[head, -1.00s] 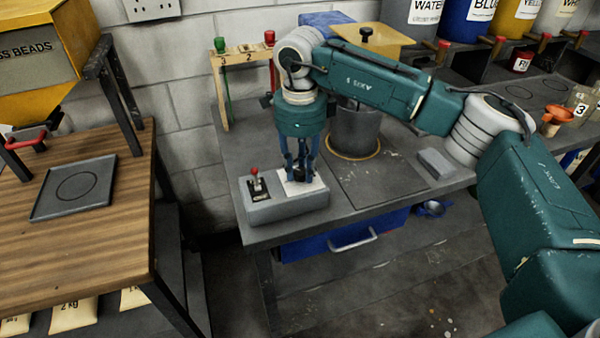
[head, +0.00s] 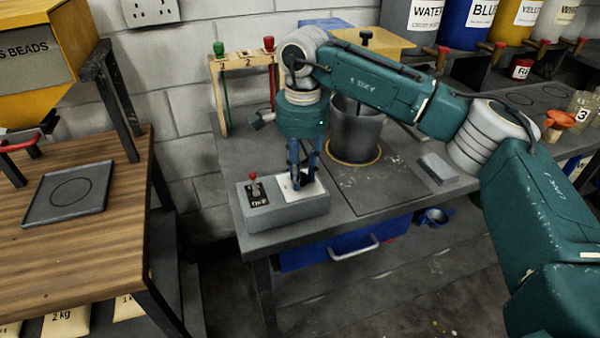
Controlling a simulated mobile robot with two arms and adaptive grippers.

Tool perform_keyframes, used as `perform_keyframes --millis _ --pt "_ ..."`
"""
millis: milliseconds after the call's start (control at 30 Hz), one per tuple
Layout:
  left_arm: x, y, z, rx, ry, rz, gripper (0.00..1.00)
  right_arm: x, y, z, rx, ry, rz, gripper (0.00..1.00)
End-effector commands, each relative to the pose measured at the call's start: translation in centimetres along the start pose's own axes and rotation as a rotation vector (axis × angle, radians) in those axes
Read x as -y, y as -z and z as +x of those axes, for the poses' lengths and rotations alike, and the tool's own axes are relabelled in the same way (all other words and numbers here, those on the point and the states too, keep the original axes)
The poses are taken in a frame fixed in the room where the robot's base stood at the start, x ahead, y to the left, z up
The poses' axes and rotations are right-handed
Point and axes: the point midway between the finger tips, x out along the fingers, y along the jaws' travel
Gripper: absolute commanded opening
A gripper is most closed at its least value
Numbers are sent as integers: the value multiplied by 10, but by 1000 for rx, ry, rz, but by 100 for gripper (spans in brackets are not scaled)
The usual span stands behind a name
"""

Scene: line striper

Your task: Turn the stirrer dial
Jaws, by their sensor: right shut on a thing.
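The grey control box (head: 287,214) sits on the near left corner of the grey bench. It has a red-tipped toggle switch (head: 254,186) on its left and a white dial plate (head: 286,188) on its right. My right gripper (head: 302,182) points straight down over the white plate, its fingers closed around the dark stirrer dial, which is mostly hidden between them. A grey pot (head: 356,136) with a stirrer rod stands behind the box, to the right. My left gripper does not show.
A wooden rack (head: 222,92) with green and red-topped tools stands behind the box. A grey block (head: 438,168) lies on the bench at right. A wooden table (head: 120,220) with a square tray (head: 66,193) is at left. A blue drawer (head: 300,254) is under the bench.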

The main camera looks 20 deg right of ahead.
Motion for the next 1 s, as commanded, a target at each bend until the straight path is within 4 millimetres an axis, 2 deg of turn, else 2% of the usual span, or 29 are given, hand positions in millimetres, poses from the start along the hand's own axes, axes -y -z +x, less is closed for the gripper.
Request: perform_keyframes --millis 300,767,800,900,1000 --pt "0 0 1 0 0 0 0 1 3 -2 -1 5 -92 0" --pt "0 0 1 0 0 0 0 2 3 -3 -2 8 -106 0" --pt "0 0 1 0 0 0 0 2 3 -3 -2 8 -106 28" --pt "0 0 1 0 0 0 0 2 3 -3 -2 7 -106 45" --pt "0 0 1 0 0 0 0 1 2 -2 0 5 -106 45"
